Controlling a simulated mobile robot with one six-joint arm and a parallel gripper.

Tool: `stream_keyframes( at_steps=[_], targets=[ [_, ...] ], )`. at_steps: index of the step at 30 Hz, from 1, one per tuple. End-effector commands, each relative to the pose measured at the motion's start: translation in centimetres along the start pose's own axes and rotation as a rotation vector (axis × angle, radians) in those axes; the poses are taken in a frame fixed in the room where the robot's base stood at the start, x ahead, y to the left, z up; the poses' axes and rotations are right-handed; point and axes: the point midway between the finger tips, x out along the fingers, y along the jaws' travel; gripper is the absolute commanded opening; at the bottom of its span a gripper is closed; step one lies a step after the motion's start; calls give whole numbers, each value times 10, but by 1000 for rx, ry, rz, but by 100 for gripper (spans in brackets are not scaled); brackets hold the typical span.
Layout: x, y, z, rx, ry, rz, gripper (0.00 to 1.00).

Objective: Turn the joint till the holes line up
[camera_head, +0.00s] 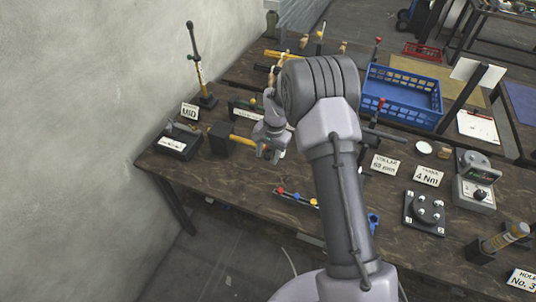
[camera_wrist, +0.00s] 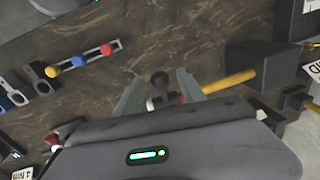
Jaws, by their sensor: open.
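My gripper (camera_head: 268,150) is over the left part of the dark wooden bench. In the wrist view its two grey fingers (camera_wrist: 158,82) are apart. A yellow bar (camera_wrist: 228,82) runs from beside the right finger to a dark block (camera_wrist: 255,68). In the head view the yellow bar (camera_head: 243,140) leaves the black block (camera_head: 220,139) toward my gripper. No holes of a joint can be made out; my arm and gripper hide part of this area.
A strip with red, yellow and blue knobs (camera_head: 296,198) lies near the bench's front edge. A blue crate (camera_head: 402,98) stands right of my arm. A tall black stand (camera_head: 200,70) and a black box (camera_head: 180,141) are at left. Bare wood (camera_head: 240,180) lies in front.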

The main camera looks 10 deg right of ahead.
Motion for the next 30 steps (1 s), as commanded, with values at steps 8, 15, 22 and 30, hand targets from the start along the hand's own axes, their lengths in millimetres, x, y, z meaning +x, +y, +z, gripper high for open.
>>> stream_keyframes(
  at_steps=[8,15,22,30],
  targets=[
    [-1,0,0,0,0,0,12],
    [-1,0,0,0,0,0,0],
    [-1,0,0,-1,1,0,0],
    [-1,0,0,-1,1,0,0]
  ],
)
